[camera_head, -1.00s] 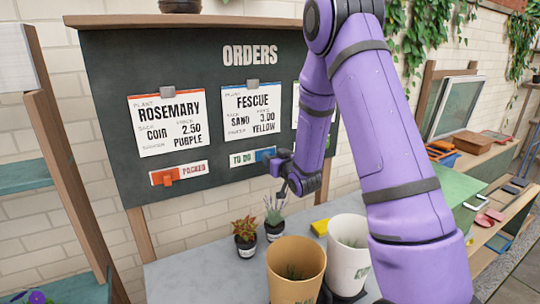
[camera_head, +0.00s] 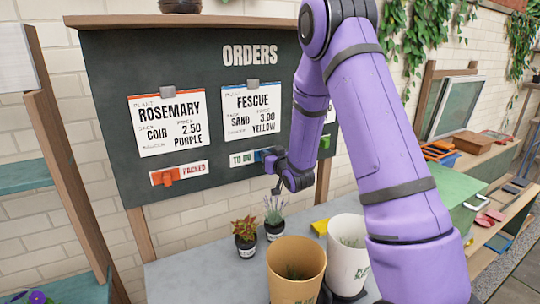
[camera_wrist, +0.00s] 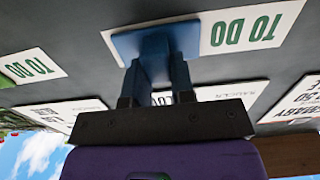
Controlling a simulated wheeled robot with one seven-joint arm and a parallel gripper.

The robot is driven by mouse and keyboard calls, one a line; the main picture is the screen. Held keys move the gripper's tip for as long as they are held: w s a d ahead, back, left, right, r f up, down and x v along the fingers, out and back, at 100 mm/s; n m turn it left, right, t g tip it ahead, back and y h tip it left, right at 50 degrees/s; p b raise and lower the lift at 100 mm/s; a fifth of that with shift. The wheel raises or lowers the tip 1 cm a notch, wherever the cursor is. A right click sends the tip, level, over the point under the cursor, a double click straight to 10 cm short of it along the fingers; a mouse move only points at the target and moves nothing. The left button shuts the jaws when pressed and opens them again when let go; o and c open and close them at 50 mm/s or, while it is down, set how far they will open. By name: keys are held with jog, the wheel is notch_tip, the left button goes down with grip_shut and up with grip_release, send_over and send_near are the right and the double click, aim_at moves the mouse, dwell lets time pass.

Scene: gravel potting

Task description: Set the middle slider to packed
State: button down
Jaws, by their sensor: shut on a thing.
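The middle slider is a blue handle (camera_head: 259,156) on a white strip under the FESCUE card. It stands at the strip's right side, and the words TO DO (camera_head: 240,159) show to its left. My gripper (camera_head: 270,159) is at the handle. The wrist view, which looks upside down, shows the blue handle (camera_wrist: 155,45) between my gripper's fingers (camera_wrist: 156,88), with TO DO (camera_wrist: 247,29) beside it. My gripper is shut on the handle. My arm hides much of the board's right part.
The left slider's orange handle (camera_head: 167,177) sits at the left of its strip, with PACKED showing. A green handle (camera_head: 325,141) shows at right beside my arm. Two small plants (camera_head: 245,240) and two large pots (camera_head: 296,265) stand on the table below.

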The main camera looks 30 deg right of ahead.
aim_at(241, 155)
jog(key=a, duration=0.8)
jog(key=shift+a, duration=0.3)
jog(key=c, duration=1)
grip_release()
jog(key=shift+o, duration=0.2)
jog(key=s, duration=1)
jog(key=shift+s, duration=0.4)
jog(key=shift+r, duration=0.1)
